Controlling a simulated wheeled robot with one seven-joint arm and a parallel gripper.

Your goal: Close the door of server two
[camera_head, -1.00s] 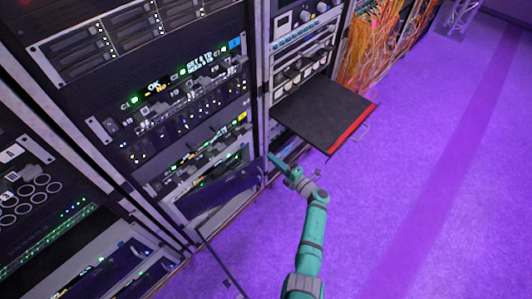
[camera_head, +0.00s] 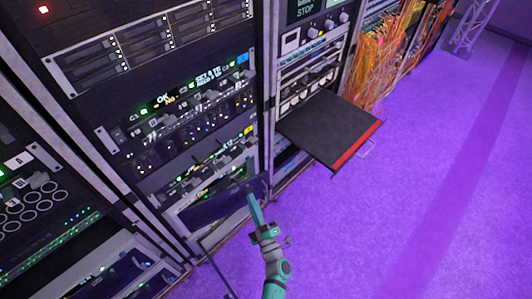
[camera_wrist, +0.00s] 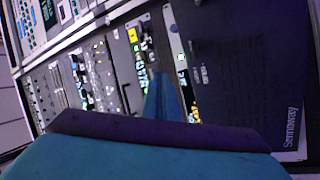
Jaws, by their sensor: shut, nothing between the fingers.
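A dark flat panel (camera_head: 208,208) sits low in the middle rack and looks like a hinged door. In the wrist view a large dark panel (camera_wrist: 245,65) with "Sennoway" lettering fills the right side; it looks like the same one. How far it stands open I cannot tell. My gripper (camera_head: 252,198) is shut and empty, its tip overlapping the panel's right part in the head view. In the wrist view my gripper (camera_wrist: 165,95) points at the rack, left of the panel. Whether it touches the panel is unclear. No server number is readable on the panel.
A black shelf (camera_head: 325,125) with a red front edge sticks out of the rack to the right. Orange cables (camera_head: 380,45) hang beyond it. A thin dark bar (camera_head: 222,278) extends from the rack's foot. The purple floor (camera_head: 400,220) at right is clear.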

